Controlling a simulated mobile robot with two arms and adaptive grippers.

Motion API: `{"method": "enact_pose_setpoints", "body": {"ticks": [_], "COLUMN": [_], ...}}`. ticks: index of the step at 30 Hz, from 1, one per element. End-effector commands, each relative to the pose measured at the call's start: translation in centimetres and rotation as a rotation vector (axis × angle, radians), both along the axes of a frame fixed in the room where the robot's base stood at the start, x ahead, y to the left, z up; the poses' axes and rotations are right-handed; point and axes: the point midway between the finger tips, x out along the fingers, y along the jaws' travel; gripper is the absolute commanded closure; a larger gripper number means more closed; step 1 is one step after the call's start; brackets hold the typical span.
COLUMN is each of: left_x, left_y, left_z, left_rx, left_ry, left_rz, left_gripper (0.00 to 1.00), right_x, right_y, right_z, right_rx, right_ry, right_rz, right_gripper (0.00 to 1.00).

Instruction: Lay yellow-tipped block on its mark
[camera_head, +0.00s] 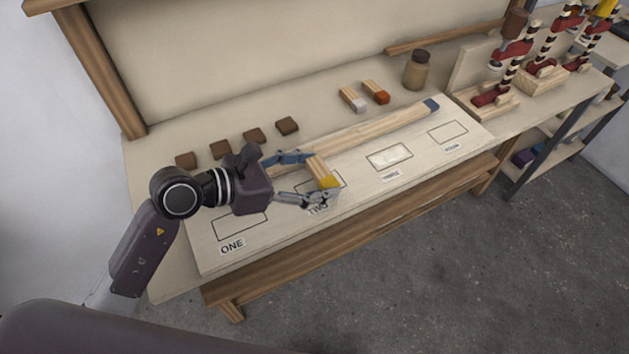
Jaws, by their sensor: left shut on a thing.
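The yellow-tipped block (319,167) is pale wood with a yellow end toward the front. My left gripper (314,178) is shut on it, with one finger behind and one in front. The block is over the outlined mark labelled TWO (342,187), covering much of it. I cannot tell whether it touches the pale board (296,226). The mark labelled ONE (240,226) is an empty outline at the left. Two more marked rectangles lie to the right, one with a whitish fill (390,157) and one empty (448,132). My right gripper is not in view.
A long wooden bar (370,125) with a blue end lies behind the marks. A white-tipped block (353,98), an orange-tipped block (376,92) and a jar (416,70) stand behind it. Several brown squares (287,126) lie at back left. Red-and-black stands (495,95) are at right.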

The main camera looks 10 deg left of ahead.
Motion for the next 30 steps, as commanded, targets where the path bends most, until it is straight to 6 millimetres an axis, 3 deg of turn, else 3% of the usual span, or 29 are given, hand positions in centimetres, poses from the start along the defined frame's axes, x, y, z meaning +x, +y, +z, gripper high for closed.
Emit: {"method": "enact_pose_setpoints", "body": {"ticks": [5, 17, 18, 20, 30], "left_x": [0.0, 0.0, 0.0, 0.0, 0.0], "left_y": [0.0, 0.0, 0.0, 0.0, 0.0], "left_z": [-2.4, -3.0, -3.1, -3.0, -2.6], "left_rx": [-0.002, 0.0, 0.0, 0.0, -0.001], "left_ry": [0.002, 0.0, 0.0, 0.0, -0.001], "left_rz": [0.001, 0.0, 0.0, 0.0, 0.0], "left_gripper": [0.58, 0.58, 0.35, 0.28, 0.28], "right_x": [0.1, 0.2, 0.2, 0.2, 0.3], "right_y": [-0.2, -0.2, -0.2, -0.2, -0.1], "right_z": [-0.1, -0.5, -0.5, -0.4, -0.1], "right_rx": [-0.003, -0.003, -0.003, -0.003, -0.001], "right_ry": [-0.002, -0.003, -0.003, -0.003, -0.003], "right_rz": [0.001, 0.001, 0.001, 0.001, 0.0], "right_gripper": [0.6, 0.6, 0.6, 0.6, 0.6]}}
